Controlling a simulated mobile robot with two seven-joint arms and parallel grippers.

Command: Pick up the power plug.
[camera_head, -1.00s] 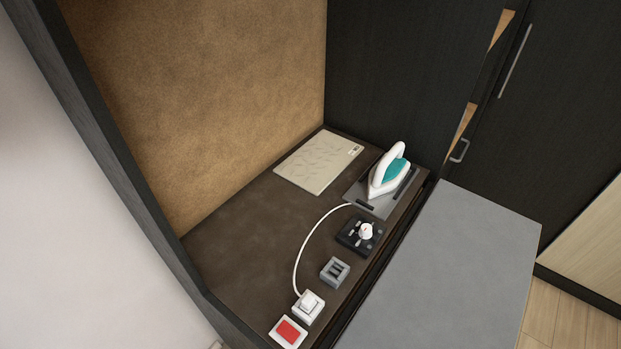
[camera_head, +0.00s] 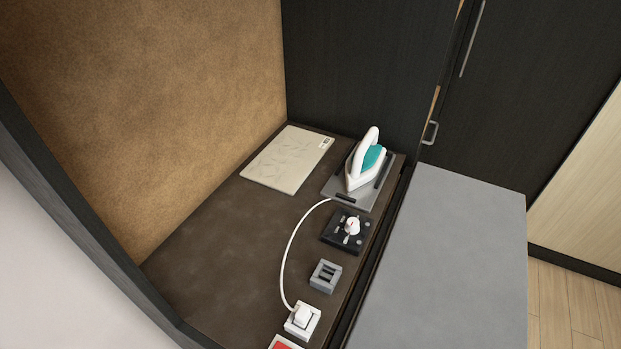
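The white power plug (camera_head: 302,315) sits upright in a white square socket block (camera_head: 303,330) at the front of the brown vanity top. A white cord (camera_head: 285,262) curves from the plug up to the iron (camera_head: 365,165). The iron is white and teal and rests on a grey plate (camera_head: 347,190) at the back right. Neither of my grippers shows in the head view.
A grey slotted block (camera_head: 326,275) and a black panel with a white knob (camera_head: 346,230) stand between plug and iron. A red switch (camera_head: 285,344) is cut by the bottom edge. A beige board (camera_head: 287,160) lies at the back. The top's left middle is clear.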

